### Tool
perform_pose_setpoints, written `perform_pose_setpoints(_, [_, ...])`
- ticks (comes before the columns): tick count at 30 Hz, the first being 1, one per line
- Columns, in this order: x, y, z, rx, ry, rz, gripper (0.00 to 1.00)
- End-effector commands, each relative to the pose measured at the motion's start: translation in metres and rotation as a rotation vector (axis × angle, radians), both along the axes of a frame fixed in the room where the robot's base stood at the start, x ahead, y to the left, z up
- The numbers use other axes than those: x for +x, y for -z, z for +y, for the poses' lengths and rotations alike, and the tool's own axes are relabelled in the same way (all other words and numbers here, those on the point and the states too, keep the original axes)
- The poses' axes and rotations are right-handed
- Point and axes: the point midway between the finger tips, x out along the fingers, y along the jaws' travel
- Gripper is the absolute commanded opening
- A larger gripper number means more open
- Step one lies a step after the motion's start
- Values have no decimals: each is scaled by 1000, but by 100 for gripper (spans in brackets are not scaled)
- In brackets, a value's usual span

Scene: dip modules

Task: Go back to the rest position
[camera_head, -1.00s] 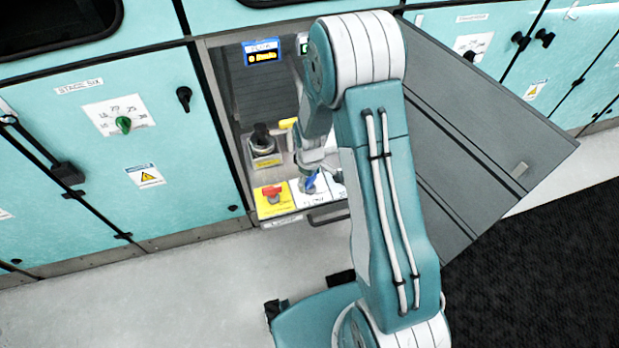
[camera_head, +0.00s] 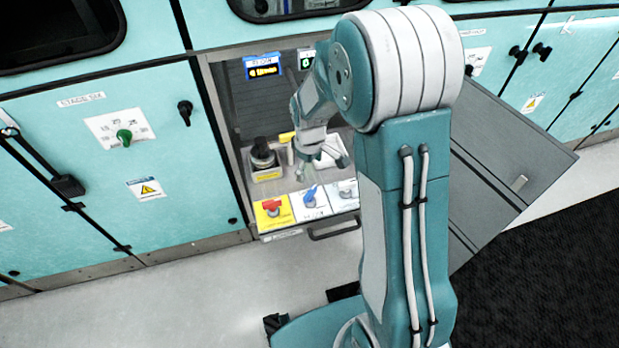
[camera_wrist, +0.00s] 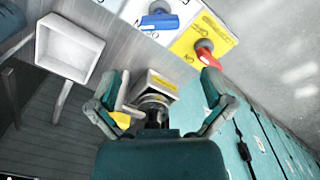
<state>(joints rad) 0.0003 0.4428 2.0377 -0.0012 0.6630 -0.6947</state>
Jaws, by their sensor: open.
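My gripper (camera_head: 318,160) is in front of the open cabinet bay, above its panel of switches. In the wrist view my gripper (camera_wrist: 168,92) shows its two fingers spread wide with nothing between them. My arm rises from the base and bends at the elbow at the top of the head view. A red switch on a yellow plate (camera_head: 272,211), a blue switch on a white plate (camera_head: 309,197) and a third switch on a white plate (camera_head: 347,191) line the panel's front edge. The gripper appears apart from them.
A black round knob (camera_head: 262,154) stands behind the switches, partly hidden by my gripper in the wrist view. An open grey door (camera_head: 500,160) lies to the right. Pale floor (camera_head: 170,305) is clear in front.

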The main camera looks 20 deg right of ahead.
Motion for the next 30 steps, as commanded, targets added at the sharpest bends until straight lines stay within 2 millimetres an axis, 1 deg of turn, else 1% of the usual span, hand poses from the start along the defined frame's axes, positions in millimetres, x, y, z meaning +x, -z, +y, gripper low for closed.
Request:
perform_pose_setpoints(3, [0, -7, 0, 0, 0, 0, 100])
perform_pose_setpoints(18, [0, -9, 0, 0, 0, 0, 100])
perform_pose_setpoints(20, [-1, -12, 0, 0, 5, -5, 100])
perform_pose_setpoints(23, [-5, -31, 0, 0, 34, -30, 100])
perform_pose_setpoints(26, [-16, -62, 0, 3, 89, -73, 100])
perform_pose_setpoints(27, [-21, -75, 0, 5, 115, -92, 100])
perform_pose_setpoints(30, [-37, -105, 0, 12, 178, -136, 100])
